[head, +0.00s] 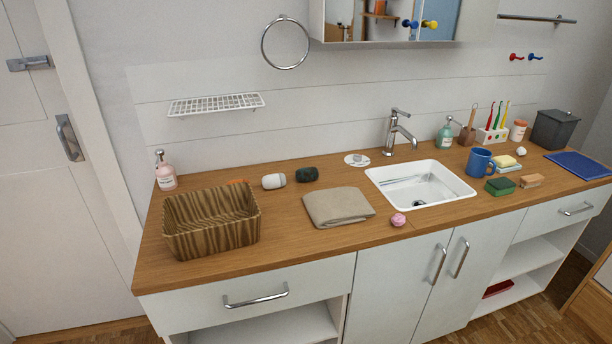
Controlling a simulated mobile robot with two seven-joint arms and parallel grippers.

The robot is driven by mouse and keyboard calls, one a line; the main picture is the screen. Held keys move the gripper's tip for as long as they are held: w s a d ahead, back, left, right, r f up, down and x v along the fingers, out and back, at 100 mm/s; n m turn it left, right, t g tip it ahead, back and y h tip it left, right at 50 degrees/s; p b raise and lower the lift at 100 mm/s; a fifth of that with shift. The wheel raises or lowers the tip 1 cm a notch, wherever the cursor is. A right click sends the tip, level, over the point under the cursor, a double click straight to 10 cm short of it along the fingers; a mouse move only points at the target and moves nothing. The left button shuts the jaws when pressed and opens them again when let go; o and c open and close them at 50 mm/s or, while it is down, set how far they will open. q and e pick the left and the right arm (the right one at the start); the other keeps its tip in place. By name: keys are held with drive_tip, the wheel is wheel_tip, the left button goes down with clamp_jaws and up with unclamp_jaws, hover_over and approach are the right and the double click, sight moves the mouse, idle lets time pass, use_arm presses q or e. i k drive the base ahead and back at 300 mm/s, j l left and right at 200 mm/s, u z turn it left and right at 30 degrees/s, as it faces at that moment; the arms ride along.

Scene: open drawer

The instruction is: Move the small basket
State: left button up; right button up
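A small brown basket (212,240) with a streaked wood-like pattern stands upright near the left end of the wooden countertop (290,239). Its open top shows an inside that looks empty. An orange thing (237,182) shows just behind its back rim, partly hidden. Neither of my grippers is in the head view, and nothing touches the basket from above.
A pink pump bottle (165,172) stands behind the basket at the left. A folded beige towel (338,207) lies to its right, with a white sink (420,167) beyond. A drawer handle (255,298) sticks out below. A wire shelf (216,103) hangs above.

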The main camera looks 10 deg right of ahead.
sight(204, 223)
drive_tip(key=u, duration=0.25)
drive_tip(key=k+l, duration=0.15)
drive_tip(key=i+j+z, duration=0.2)
drive_tip(key=i+z, duration=0.25)
drive_tip(key=i+j+z, duration=0.15)
drive_tip(key=z, duration=0.3)
drive_tip(key=k+u, duration=0.1)
drive_tip(key=u, duration=0.25)
drive_tip(key=i+j+z, duration=0.15)
drive_tip(key=i, duration=0.3)
